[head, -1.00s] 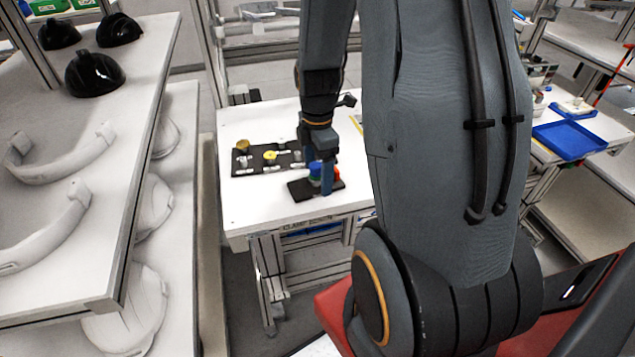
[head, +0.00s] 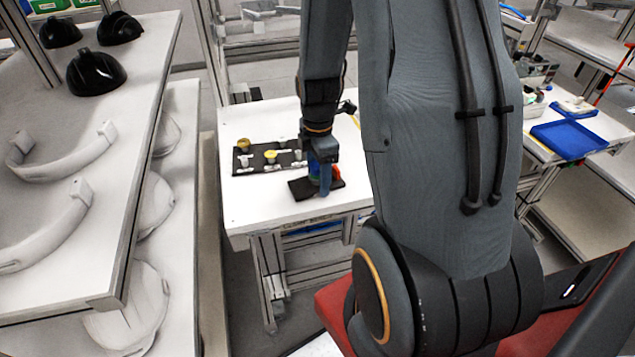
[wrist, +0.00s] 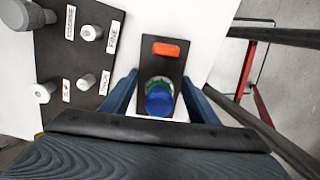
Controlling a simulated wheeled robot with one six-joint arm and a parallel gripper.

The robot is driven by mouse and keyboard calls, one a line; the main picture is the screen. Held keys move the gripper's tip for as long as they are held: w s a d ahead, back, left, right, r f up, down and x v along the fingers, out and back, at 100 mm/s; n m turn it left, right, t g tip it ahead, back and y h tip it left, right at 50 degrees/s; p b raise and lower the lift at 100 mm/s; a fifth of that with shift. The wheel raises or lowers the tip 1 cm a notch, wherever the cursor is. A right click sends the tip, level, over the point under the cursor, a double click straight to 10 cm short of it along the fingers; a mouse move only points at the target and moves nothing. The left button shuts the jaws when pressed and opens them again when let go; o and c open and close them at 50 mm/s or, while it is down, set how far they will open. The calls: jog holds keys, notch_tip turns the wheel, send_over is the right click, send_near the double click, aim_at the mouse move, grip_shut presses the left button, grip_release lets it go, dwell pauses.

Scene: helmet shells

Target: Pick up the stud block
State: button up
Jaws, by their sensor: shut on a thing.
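The stud block is a dark rectangular block (wrist: 168,68) with an orange-red piece at its far end and a blue round stud with a green ring nearer my wrist. In the head view the block (head: 299,190) sits at the front of the white table, partly hidden by my gripper. My gripper (head: 321,192) points down over it. In the wrist view my gripper's (wrist: 161,77) two blue fingers lie along the block's left and right sides, shut on it. The block still appears to be at table level.
A black labelled board (head: 246,168) with knobs and yellow-topped pieces lies just behind and left on the white table (head: 247,213). A shelf (head: 128,185) with black and white helmet shells stands at left. A blue tray (head: 568,139) is on the right table.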

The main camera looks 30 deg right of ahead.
notch_tip(320, 180, up, 10)
jog(key=shift+f+b, duration=0.15)
jog(key=shift+b, duration=0.55)
jog(key=shift+r, duration=0.2)
